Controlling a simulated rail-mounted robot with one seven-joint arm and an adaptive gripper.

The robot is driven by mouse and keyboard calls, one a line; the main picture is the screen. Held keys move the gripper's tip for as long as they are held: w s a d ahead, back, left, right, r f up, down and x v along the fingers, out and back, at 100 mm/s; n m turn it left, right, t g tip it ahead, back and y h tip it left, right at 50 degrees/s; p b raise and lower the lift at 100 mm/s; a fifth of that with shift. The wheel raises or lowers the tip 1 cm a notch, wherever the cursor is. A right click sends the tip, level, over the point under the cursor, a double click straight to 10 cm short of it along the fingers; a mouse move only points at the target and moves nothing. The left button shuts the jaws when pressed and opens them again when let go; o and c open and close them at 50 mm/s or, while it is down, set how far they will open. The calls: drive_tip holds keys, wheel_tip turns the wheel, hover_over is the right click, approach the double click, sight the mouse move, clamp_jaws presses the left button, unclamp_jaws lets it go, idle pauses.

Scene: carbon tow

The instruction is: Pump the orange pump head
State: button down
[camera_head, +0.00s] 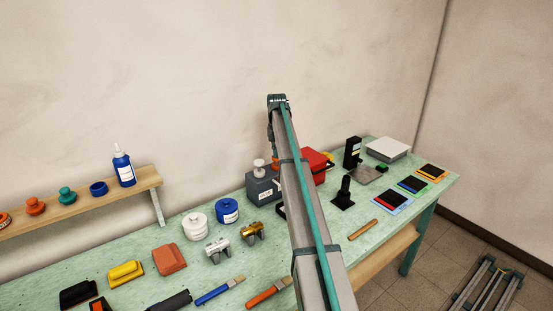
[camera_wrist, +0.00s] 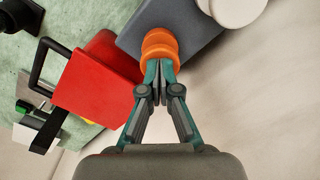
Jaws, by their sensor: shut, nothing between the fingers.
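The orange pump head (camera_wrist: 159,42) sits on a dark grey box (camera_wrist: 190,28) in the wrist view. My gripper (camera_wrist: 158,68) is shut and empty, its fingertips at the near edge of the orange head in that view. I cannot tell whether they touch it or are just above it. In the head view the grey box (camera_head: 262,188) stands at the back of the bench, a sliver of the orange head (camera_head: 275,162) showing beside my arm. My arm hides the fingertips there. A white pump head (camera_head: 259,165) stands on the same box, also in the wrist view (camera_wrist: 235,8).
A red box (camera_wrist: 98,80) with a black handle is beside the grey box. A black stand (camera_head: 343,193) is right of my arm. White and blue round containers (camera_head: 228,210) stand left of the grey box. The wall (camera_head: 180,80) is close behind.

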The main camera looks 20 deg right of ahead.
drive_tip(key=shift+r, duration=0.1)
drive_tip(key=shift+r+p, duration=0.6)
drive_tip(key=shift+r, duration=0.7)
drive_tip(key=shift+f, duration=0.1)
drive_tip(key=shift+f, duration=0.65)
drive_tip(key=shift+f, duration=0.1)
